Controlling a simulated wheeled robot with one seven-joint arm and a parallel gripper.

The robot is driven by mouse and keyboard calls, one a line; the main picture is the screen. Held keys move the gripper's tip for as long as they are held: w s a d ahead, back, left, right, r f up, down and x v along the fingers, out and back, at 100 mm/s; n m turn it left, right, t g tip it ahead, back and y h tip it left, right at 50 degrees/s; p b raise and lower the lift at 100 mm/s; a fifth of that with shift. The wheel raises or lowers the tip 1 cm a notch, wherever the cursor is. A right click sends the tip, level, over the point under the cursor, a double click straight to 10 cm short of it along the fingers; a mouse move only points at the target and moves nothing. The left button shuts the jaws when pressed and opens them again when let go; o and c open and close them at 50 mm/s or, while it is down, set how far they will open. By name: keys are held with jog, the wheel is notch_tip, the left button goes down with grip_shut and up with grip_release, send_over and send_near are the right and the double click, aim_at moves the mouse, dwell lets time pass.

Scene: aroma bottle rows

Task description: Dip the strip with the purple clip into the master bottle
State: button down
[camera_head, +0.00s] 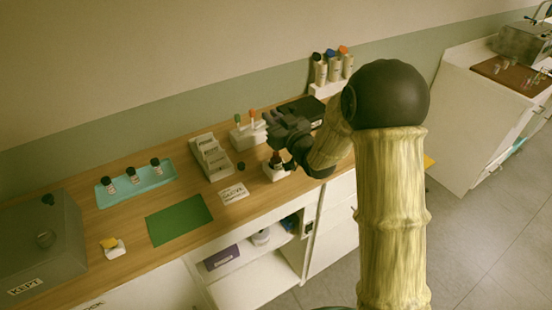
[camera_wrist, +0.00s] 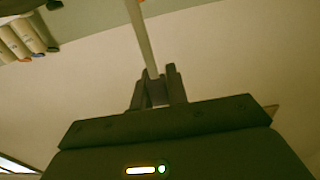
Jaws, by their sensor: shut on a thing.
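My gripper (camera_head: 270,128) is above the back right part of the wooden counter. In the wrist view its fingers (camera_wrist: 158,88) are shut on a pale, narrow strip (camera_wrist: 143,38), which runs away from them. In the head view the strip cannot be made out. A small dark bottle (camera_head: 277,158) stands in a white holder (camera_head: 279,174) just below my gripper. It may be the master bottle. Its mouth is too small to read, and I cannot tell whether the strip touches it.
A white rack (camera_head: 247,137) holds strips with green and orange clips. A small black cap (camera_head: 240,166) lies near a white card (camera_head: 234,193). A grey-white stand (camera_head: 211,156), teal tray (camera_head: 136,184) with bottles and green mat (camera_head: 180,219) are left. Capped bottles (camera_head: 333,70) stand behind.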

jog(key=shift+f+b, duration=0.6)
jog(key=shift+b, duration=0.5)
dwell(1.1)
jog(key=shift+f+b, duration=2.1)
dwell(0.8)
jog(key=shift+r, duration=0.15)
notch_tip(320, 180, up, 8)
jog(key=p, duration=0.5)
dwell(0.7)
jog(key=shift+w, duration=0.1)
dwell(0.4)
